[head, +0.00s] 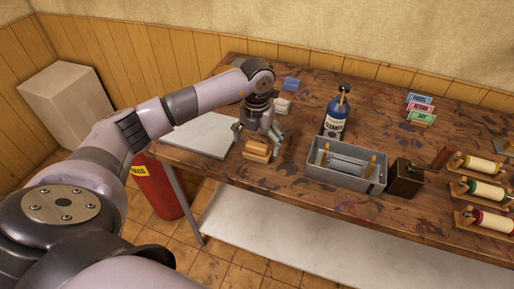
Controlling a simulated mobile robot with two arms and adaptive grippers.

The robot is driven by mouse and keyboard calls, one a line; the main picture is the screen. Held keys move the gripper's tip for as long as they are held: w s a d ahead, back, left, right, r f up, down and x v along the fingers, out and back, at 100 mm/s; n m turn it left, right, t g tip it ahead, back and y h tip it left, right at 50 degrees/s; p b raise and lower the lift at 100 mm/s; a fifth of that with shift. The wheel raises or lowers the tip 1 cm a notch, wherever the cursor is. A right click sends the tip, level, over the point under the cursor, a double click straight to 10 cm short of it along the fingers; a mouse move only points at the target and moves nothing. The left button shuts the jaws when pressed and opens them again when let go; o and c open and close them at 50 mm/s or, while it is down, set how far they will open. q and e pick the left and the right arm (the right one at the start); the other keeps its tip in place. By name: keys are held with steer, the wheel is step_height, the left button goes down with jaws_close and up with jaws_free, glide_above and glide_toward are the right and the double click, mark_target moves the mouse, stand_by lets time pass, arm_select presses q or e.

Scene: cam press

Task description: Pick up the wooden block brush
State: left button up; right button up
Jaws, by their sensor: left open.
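The wooden block brush (257,150) lies on the wooden table near its front edge, right of a white board. My left gripper (259,136) points down directly behind and above the brush, with its fingers spread. The fingertips are close to the brush; I cannot tell whether they touch it. My right gripper is not in the head view.
A white board (199,134) lies left of the brush. A grey metal tray (345,172), a blue cleaner bottle (336,117) and a dark box (404,178) stand to the right. Spools (482,191) sit farther right. A red bin (160,190) stands below the table.

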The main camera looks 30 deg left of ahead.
arm_select(q)
steer(key=shift+f, duration=0.95)
steer(key=c, duration=1)
steer(key=shift+s, duration=0.1)
steer(key=c, duration=0.6)
steer(key=shift+o, duration=0.2)
steer(key=shift+r, duration=0.5)
step_height(320, 180, up, 13)
steer(key=b, duration=0.3)
step_height(320, 180, up, 6)
steer(key=p, duration=0.1)
glide_above(258, 144)
steer(key=shift+s+r, duration=0.1)
steer(key=shift+s, duration=0.1)
